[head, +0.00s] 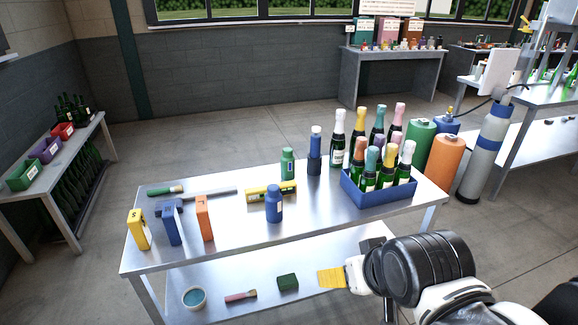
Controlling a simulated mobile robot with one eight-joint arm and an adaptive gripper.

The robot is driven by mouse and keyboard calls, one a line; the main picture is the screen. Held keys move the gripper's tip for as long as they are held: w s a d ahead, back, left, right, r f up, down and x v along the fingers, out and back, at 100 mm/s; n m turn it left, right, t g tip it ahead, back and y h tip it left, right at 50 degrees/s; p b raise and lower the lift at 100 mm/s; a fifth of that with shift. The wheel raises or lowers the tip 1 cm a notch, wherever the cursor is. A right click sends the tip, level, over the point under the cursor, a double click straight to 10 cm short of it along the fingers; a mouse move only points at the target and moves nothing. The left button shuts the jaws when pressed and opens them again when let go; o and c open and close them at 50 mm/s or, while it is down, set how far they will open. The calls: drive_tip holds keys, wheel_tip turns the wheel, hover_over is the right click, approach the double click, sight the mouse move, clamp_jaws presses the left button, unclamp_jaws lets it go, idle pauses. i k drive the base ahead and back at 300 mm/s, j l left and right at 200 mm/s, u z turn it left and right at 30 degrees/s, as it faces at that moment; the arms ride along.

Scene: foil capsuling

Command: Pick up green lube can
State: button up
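A green can (287,164) with a pale label stands upright at the back of the steel table (330,217), left of a dark blue bottle with a light blue top (315,150). A blue can (274,205) stands in front of it, and a yellow level-like bar (264,192) lies between them. My arm enters at the lower right. My gripper (366,262) is near the table's front right edge, well apart from the green can. Its fingers are not clear enough to show whether it is open or shut.
A blue crate (378,198) of foil-topped bottles stands at the table's right, with more bottles behind. Yellow (139,229), blue (172,224) and orange (204,217) tools stand at the left. The front middle of the tabletop is clear. A lower shelf (250,275) holds small items.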

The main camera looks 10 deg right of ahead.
sight(287, 159)
drive_tip(key=i+j+u, duration=0.1)
drive_tip(key=i+j, duration=0.55)
drive_tip(key=i, duration=0.25)
drive_tip(key=j+u, duration=0.05)
